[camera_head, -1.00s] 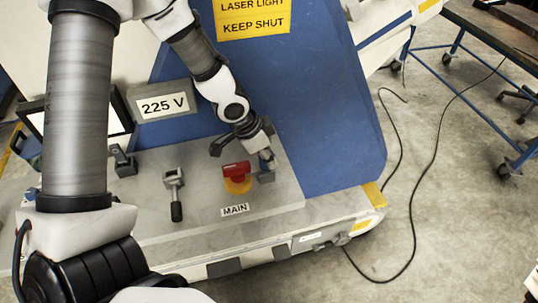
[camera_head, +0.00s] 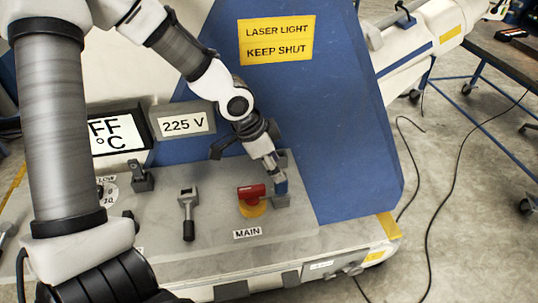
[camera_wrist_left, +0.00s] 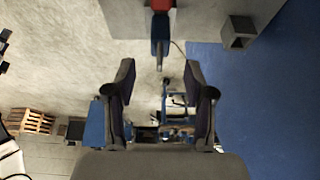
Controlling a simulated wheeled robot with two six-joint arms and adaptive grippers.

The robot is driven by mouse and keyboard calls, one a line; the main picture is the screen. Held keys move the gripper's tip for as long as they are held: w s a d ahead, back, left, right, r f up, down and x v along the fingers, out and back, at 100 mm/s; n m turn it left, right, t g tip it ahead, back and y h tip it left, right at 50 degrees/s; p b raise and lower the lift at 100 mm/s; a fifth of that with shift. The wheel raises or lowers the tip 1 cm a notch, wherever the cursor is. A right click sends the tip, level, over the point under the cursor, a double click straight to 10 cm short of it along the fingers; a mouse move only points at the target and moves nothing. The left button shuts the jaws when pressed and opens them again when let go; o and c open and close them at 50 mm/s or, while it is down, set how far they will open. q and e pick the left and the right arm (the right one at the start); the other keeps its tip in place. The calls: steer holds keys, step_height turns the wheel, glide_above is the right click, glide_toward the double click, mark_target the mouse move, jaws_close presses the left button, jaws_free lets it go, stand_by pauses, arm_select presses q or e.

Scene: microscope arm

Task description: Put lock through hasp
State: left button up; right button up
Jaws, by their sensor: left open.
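In the head view, a small blue block (camera_head: 281,187), possibly the lock, is at a grey metal bracket (camera_head: 281,201) on the panel's right part; which part is the hasp I cannot tell. A red switch handle (camera_head: 251,191) on a yellow base is just left of it. My left gripper (camera_head: 272,165) reaches down from the upper left, its tips close to the block; contact cannot be told. In the left wrist view my left gripper (camera_wrist_left: 160,66) is open, with a narrow dark piece (camera_wrist_left: 159,36) beyond its fingers, below something red (camera_wrist_left: 161,5). My right gripper is not in view.
The grey panel (camera_head: 218,253) also carries a lever (camera_head: 187,213) and a small dark switch (camera_head: 141,178). A tall blue housing (camera_head: 345,130) rises right behind the bracket. A "225 V" box (camera_head: 184,124) is at the back. In the wrist view a hollow grey block (camera_wrist_left: 238,31) is at upper right.

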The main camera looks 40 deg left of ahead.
arm_select(q)
steer(key=v, duration=0.4)
steer(key=shift+s+r, duration=0.1)
steer(key=shift+r, duration=0.15)
